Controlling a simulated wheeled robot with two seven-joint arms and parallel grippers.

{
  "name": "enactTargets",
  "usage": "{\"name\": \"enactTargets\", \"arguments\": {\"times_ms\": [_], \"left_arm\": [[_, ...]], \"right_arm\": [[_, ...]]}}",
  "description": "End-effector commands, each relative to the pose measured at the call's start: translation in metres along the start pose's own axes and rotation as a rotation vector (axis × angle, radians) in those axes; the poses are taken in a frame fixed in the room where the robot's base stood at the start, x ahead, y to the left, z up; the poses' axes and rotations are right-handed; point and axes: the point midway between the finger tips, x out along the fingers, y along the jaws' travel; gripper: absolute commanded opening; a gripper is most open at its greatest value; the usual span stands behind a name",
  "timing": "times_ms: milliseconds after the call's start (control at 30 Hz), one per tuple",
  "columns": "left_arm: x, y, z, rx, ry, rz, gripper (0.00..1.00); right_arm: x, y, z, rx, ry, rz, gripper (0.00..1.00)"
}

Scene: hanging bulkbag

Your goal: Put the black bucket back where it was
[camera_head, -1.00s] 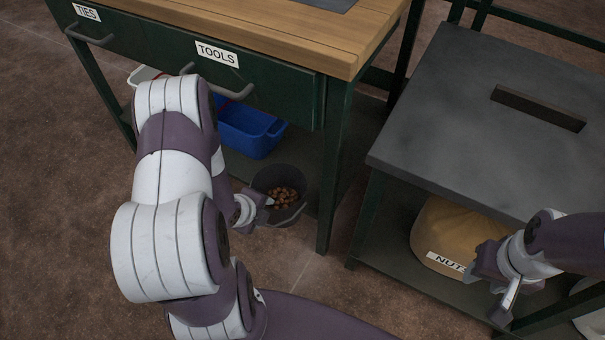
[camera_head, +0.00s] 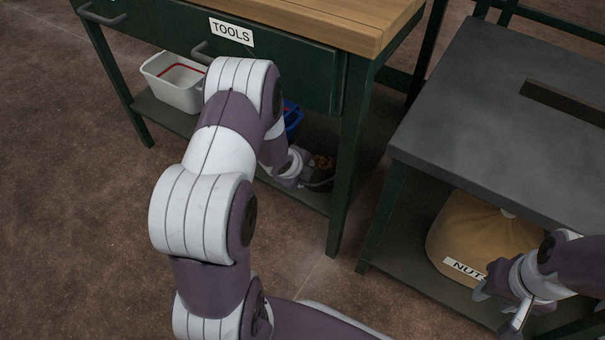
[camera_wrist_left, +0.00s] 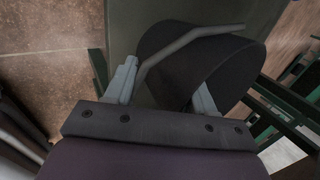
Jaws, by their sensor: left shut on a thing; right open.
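The black bucket (camera_head: 321,180), holding small brown pieces, is under the workbench at the right end of its lower shelf (camera_head: 165,117). My left arm partly hides it, and I cannot tell whether it rests on the shelf. My left gripper (camera_head: 303,170) is shut on the bucket at its near side. In the left wrist view the dark bucket (camera_wrist_left: 225,75) and its grey curved handle (camera_wrist_left: 185,42) are tilted in the picture, close to the fingers. My right gripper (camera_head: 503,302) is open and empty in front of the tan NUTS bag (camera_head: 470,232).
A white bin (camera_head: 172,88) and a mostly hidden blue bin (camera_head: 292,118) are on the workbench shelf. The green bench leg (camera_head: 343,190) stands just right of the bucket. A grey-topped stand (camera_head: 480,120) is at the right. The floor at the left is clear.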

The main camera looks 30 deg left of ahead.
Motion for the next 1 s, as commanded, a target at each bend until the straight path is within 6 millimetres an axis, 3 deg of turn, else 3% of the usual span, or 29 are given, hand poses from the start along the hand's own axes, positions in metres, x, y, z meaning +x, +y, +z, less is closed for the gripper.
{"name": "enactTargets", "arguments": {"times_ms": [100,133,200,533,800,1000], "left_arm": [[0.003,0.001,0.0,0.0,0.0,-0.003,0.0],[0.002,0.001,0.0,0.0,0.0,0.0,0.61],[0.001,0.001,0.0,0.0,0.0,0.0,0.8],[-0.005,-0.002,0.0,0.0,0.0,0.0,0.8],[-0.076,-0.005,0.001,-0.002,-0.001,-0.001,0.8],[-0.113,-0.003,0.0,-0.001,-0.001,0.0,0.8]], "right_arm": [[0.003,0.0,0.0,0.0,0.0,0.0,0.43],[0.002,0.0,0.0,0.0,0.0,0.0,0.43],[0.002,0.0,0.0,0.0,0.0,0.0,0.43],[-0.005,0.0,-0.001,0.0,0.0,0.0,0.43],[-0.049,0.0,-0.006,0.0,0.0,0.0,0.43],[-0.068,0.0,-0.008,0.0,0.0,0.0,0.43]]}}
